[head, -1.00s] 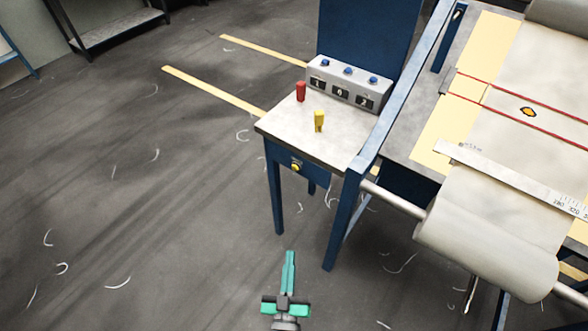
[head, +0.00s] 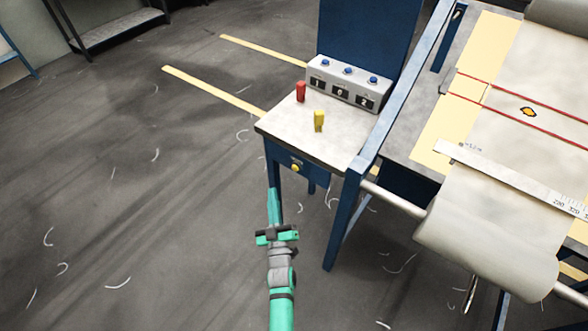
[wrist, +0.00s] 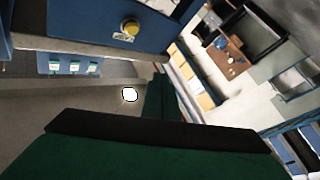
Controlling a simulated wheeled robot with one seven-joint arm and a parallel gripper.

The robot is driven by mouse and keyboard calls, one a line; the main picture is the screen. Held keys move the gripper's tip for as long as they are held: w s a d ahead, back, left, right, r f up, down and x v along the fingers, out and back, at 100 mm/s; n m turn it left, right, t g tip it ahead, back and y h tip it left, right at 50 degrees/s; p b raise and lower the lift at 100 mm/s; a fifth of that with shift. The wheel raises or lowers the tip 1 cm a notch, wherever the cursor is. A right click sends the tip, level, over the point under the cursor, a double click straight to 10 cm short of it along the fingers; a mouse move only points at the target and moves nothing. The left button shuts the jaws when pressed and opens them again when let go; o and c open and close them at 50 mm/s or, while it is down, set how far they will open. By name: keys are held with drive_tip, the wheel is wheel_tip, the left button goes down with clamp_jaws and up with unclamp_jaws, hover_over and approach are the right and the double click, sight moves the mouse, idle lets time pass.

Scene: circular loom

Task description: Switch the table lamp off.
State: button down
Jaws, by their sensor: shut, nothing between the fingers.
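A small blue side table (head: 322,142) with a pale top stands left of the loom. A round yellow button (head: 296,168) is on its blue front panel, with a small label beside it. The button also shows at the top of the wrist view (wrist: 130,27). My gripper (head: 273,192) is shut and empty, pointing up the picture. Its tip is below and left of the button in the head view, close to the table's front left leg, and appears apart from the button. I cannot make out a table lamp for certain; a bright white round spot (wrist: 130,94) shows in the wrist view.
On the tabletop are a red peg (head: 300,91), a yellow peg (head: 319,121) and a grey box (head: 347,84) with blue buttons and number windows. The loom's cloth roll (head: 485,245) and blue frame are to the right. Floor on the left is open.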

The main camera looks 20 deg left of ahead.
drive_tip(key=shift+w, duration=0.1)
drive_tip(key=w+d, duration=0.3)
drive_tip(key=w, duration=0.5)
idle(0.5)
drive_tip(key=shift+w+d, duration=0.1)
drive_tip(key=shift+w, duration=0.1)
idle(1.8)
drive_tip(key=shift+w, duration=0.25)
drive_tip(key=shift+w+d, duration=0.25)
drive_tip(key=shift+w, duration=0.15)
idle(0.9)
drive_tip(key=shift+s+a, duration=0.3)
drive_tip(key=shift+s, duration=0.5)
drive_tip(key=shift+s+a, duration=0.3)
drive_tip(key=shift+s, duration=0.5)
drive_tip(key=shift+s+a, duration=0.3)
drive_tip(key=shift+s, duration=0.5)
drive_tip(key=shift+s+a, duration=0.3)
drive_tip(key=shift+s, duration=0.5)
